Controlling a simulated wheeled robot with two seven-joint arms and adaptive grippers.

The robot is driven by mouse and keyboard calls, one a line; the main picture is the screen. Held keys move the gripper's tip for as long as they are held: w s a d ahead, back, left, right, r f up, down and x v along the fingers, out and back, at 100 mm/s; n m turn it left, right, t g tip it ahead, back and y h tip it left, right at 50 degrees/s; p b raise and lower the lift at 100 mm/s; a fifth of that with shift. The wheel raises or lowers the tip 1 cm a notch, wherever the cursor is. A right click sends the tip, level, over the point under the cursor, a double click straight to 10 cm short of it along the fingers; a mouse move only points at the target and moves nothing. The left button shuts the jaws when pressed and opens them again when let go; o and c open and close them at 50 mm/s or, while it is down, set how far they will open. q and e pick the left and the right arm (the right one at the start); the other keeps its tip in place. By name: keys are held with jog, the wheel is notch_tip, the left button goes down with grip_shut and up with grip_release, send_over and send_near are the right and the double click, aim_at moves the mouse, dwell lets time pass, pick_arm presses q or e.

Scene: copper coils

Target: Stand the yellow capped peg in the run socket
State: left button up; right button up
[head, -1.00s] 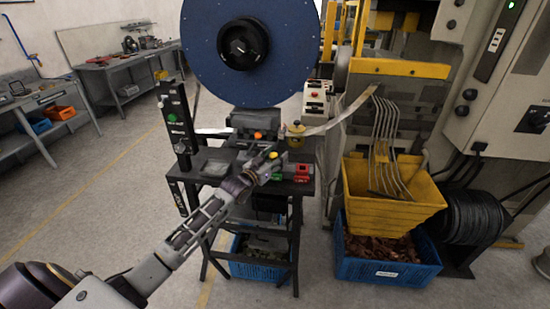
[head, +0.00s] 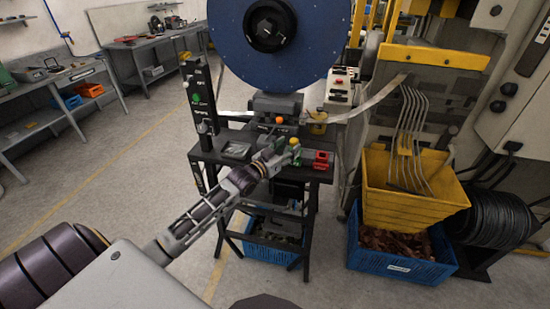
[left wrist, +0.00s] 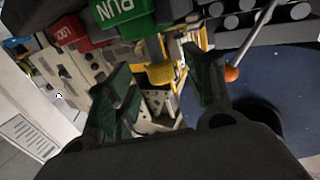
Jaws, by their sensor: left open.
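The yellow cap of the peg (head: 294,141) shows at the front right of the dark machine table, just beyond my left gripper (head: 284,153). In the left wrist view the yellow cap (left wrist: 160,75) lies between the two spread fingers of the left gripper (left wrist: 158,70), which is open. I see no contact between the fingers and the cap. A green block lettered RUN (left wrist: 122,18) is close to the cap. My right gripper is out of view.
A red block (head: 322,159) lies right of the gripper. A dark upright panel (head: 197,95) stands at the left. The large blue reel (head: 230,45) rises behind the table.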

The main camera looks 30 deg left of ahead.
pick_arm(q)
jog(key=s+a, duration=0.1)
jog(key=s, duration=0.5)
jog(key=shift+s, duration=0.3)
jog(key=shift+a, duration=0.1)
dwell(1.3)
